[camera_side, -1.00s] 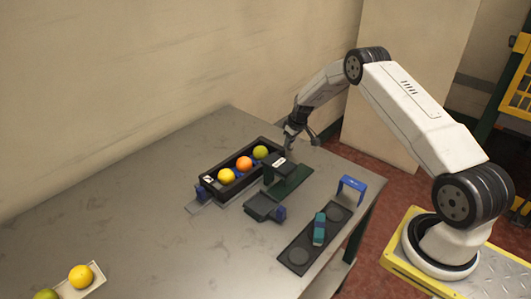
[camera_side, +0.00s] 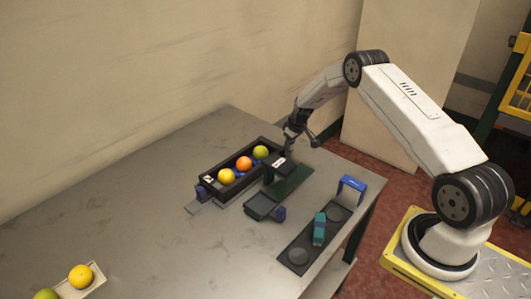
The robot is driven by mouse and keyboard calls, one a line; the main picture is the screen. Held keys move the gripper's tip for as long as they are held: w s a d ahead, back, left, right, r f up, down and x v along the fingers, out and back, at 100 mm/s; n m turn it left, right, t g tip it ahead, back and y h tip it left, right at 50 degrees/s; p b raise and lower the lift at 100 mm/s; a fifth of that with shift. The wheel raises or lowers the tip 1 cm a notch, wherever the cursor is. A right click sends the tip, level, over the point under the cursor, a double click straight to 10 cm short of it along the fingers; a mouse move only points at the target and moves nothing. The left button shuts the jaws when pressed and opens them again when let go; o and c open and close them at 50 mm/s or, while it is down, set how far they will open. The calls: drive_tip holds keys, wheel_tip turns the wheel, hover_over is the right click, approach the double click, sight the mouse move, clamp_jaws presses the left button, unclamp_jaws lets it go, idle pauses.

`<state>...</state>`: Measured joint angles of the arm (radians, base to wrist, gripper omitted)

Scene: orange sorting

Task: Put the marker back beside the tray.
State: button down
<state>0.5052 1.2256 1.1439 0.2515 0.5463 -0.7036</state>
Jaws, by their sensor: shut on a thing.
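The black tray (camera_side: 237,192) stands on the grey table near the wall, with a yellow, an orange and a green fruit in a row. My gripper (camera_side: 290,146) is at the tray's right, just behind a dark box with a white label. It is shut on a small greyish thing between its fingers, which I take for the marker. The thing is too small and too covered by the box and fingers to make out its shape or whether it touches the table.
The dark box (camera_side: 276,164) stands by a green base (camera_side: 293,183). Nearer are a dark block with a blue part (camera_side: 262,207), a blue arch (camera_side: 352,185) and a dark plate (camera_side: 300,243) bearing a teal block (camera_side: 319,229). A pale tray (camera_side: 97,283) with fruit lies front left.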

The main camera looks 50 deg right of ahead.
drive_tip(key=shift+f, duration=0.2)
unclamp_jaws()
idle(0.6)
drive_tip(key=shift+r, duration=0.2)
drive_tip(key=shift+r, duration=3.85)
